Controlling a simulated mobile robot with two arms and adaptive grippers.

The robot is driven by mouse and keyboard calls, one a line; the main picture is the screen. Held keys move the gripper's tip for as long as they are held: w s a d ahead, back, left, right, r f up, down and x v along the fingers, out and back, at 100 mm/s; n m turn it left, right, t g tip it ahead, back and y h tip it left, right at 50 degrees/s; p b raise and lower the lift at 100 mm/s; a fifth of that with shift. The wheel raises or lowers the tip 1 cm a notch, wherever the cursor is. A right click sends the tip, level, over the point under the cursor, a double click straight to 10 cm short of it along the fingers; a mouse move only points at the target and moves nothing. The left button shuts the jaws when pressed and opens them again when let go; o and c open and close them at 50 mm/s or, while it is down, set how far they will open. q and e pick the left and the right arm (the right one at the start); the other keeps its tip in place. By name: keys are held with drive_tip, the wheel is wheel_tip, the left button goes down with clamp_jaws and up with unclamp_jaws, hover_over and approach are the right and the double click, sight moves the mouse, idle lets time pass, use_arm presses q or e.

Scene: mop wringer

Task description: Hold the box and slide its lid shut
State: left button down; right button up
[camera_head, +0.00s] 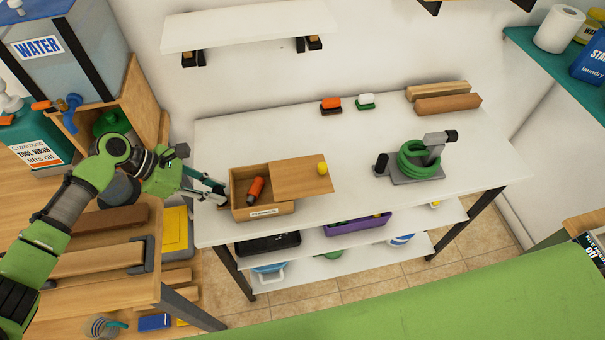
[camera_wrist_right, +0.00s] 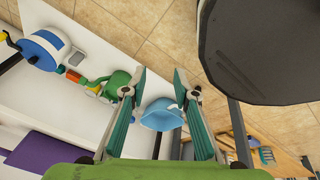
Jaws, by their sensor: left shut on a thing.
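The wooden box (camera_head: 262,212) stands on the white table, near its left end, with a small label on its front. Its wooden lid (camera_head: 300,178) with a yellow knob (camera_head: 322,169) is slid out to the right and covers only the right part. An orange and dark object (camera_head: 256,188) lies inside the open left part. My left gripper (camera_head: 217,194) is shut on the left wall of the box. My right gripper (camera_wrist_right: 160,85) shows only in the right wrist view, with its fingers spread apart and nothing between them.
A green coiled wringer-like device (camera_head: 418,162) stands on the right of the white table (camera_head: 350,145). Two brushes (camera_head: 348,104) and wooden blocks (camera_head: 443,97) lie at the back. The tabletop between box and device is clear. A lower shelf (camera_head: 330,240) holds trays.

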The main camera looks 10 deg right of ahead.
drive_tip(key=w+a+r+n+t+y, duration=0.3)
drive_tip(key=w+r+n, duration=0.45)
drive_tip(key=w, duration=0.25)
drive_tip(key=w+a+r+n+t+y, duration=0.2)
drive_tip(key=w+r+n, duration=0.5)
drive_tip(key=w, duration=0.4)
drive_tip(key=a+r+n+g+y, duration=0.1)
drive_tip(key=a+r+n+y, duration=0.35)
drive_tip(key=n, duration=0.45)
drive_tip(key=s+a+r+n+g+y, duration=0.2)
drive_tip(key=s+a+r+n+g, duration=0.4)
drive_tip(key=s+r+n+g, duration=0.8)
wheel_tip(320, 180, up, 22)
drive_tip(key=n+t+h, duration=0.6)
drive_tip(key=n+h, duration=0.1)
drive_tip(key=h, duration=0.5)
hover_over(323, 165)
drive_tip(key=shift+f, duration=3.55)
